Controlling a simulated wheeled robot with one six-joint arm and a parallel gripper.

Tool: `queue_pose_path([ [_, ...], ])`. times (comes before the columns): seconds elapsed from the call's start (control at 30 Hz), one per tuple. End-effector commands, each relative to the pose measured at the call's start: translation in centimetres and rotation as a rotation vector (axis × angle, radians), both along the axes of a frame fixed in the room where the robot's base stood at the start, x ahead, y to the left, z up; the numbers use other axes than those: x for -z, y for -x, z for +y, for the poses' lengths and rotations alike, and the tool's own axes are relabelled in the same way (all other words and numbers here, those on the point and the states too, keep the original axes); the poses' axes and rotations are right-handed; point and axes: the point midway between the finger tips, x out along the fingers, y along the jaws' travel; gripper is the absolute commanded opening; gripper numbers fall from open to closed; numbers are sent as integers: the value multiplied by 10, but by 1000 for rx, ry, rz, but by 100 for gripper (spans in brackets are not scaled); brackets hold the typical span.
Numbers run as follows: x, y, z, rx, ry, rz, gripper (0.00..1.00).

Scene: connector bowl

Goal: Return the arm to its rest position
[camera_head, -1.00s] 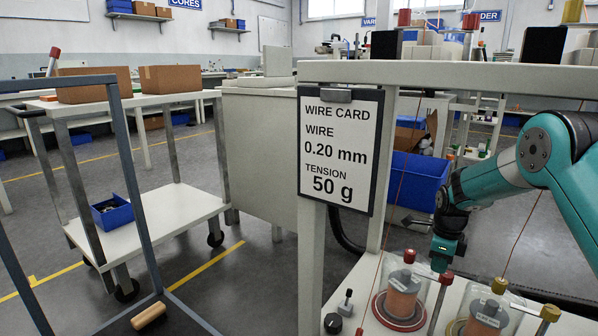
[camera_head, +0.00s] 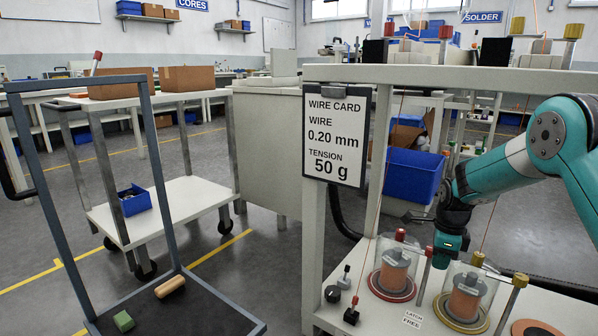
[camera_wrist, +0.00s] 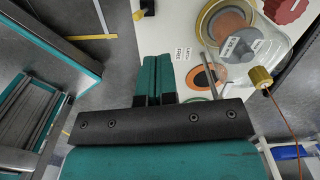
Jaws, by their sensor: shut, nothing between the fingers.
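My teal and black arm comes in from the right of the head view, bent at the elbow, with its wrist hanging down. My gripper (camera_head: 442,262) is beside the first wire spool and its clear cover, near the front of the bench; from the head view I cannot tell the gap to them.
Copper wire spools (camera_head: 395,265) stand under clear covers on the white bench (camera_head: 375,318), with red and gold-capped posts close by. A wire card (camera_head: 335,135) hangs on the bench frame. A dark trolley (camera_head: 185,315) holds a green block and a wooden roller. Grey floor lies between.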

Motion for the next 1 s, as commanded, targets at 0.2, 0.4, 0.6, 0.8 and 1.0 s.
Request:
queue_pose_path([
  [0.2,-41,17,25,-223,-23,-23,0],
  [0.4,-93,49,63,-563,-53,-61,0],
  [0.6,-166,118,116,-1103,-90,-139,0],
  [0.8,-228,227,165,-1792,-116,-273,0],
  [1.0,-252,311,185,-2275,-116,-397,0],
])
